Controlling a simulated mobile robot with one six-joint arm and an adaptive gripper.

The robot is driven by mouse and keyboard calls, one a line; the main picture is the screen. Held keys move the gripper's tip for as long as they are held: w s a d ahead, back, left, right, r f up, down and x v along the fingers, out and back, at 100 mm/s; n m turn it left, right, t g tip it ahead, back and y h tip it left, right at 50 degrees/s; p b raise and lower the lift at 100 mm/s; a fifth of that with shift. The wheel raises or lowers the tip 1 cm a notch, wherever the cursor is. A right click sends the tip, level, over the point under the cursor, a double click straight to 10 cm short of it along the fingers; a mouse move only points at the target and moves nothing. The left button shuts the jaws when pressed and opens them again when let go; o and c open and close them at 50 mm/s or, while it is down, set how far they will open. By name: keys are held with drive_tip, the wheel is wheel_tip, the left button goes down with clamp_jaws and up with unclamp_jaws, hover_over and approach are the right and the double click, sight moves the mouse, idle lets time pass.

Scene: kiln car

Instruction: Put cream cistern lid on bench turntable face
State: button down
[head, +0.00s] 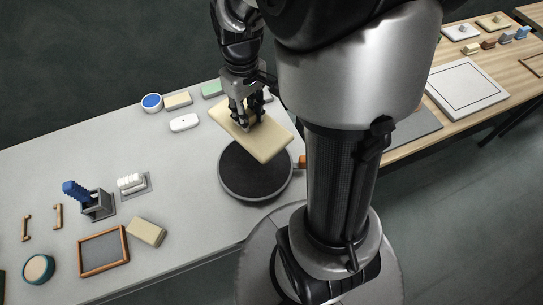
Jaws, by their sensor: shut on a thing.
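The cream cistern lid (266,143) is a flat rectangular slab held in the air, slightly tilted in the picture. My gripper (246,122) is above it, shut on it near its upper middle; the exact grip point is partly hidden by the fingers. The bench turntable face (250,182) is a round black disc on the grey bench, below the lid. The lid covers the disc's upper part in this view. I cannot tell how large the gap is between lid and disc.
On the grey bench (120,230), a white dish (184,122), a blue-topped round pot (151,102) and cream and green blocks stand behind. A framed slate (103,252), a cream block (146,231) and a blue-handled brush (76,191) in a holder lie left. An orange knob (301,161) sits beside the turntable.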

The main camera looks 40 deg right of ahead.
sight(239, 140)
drive_tip(key=shift+d+f, duration=0.2)
wheel_tip(239, 140, down, 19)
drive_tip(key=b, duration=0.6)
drive_tip(key=shift+a+f+b, duration=0.1)
drive_tip(key=shift+f+b, duration=0.1)
drive_tip(key=shift+b, duration=0.1)
drive_tip(key=shift+f, duration=0.1)
drive_tip(key=c, duration=1.3)
unclamp_jaws()
drive_tip(key=s+a+r+p, duration=0.1)
drive_tip(key=r, duration=0.6)
drive_tip(key=s+a+r+t+p, duration=0.1)
drive_tip(key=a+r, duration=0.1)
drive_tip(key=r, duration=0.6)
drive_tip(key=s+a+r+t+p, duration=0.1)
drive_tip(key=a+r+p, duration=0.1)
drive_tip(key=r, duration=0.5)
drive_tip(key=shift+s+a+r, duration=0.2)
drive_tip(key=shift+s+r, duration=0.15)
drive_tip(key=shift+s, duration=0.05)
drive_tip(key=s+a+r+t, duration=0.1)
drive_tip(key=s+a+r, duration=0.1)
drive_tip(key=s, duration=0.3)
drive_tip(key=s+a+r+m+t, duration=0.1)
drive_tip(key=s+a+r, duration=0.2)
drive_tip(key=s+r, duration=0.1)
drive_tip(key=shift+s+a+r+t, duration=0.2)
drive_tip(key=shift+s+r+t, duration=0.1)
drive_tip(key=shift+s+r, duration=0.1)
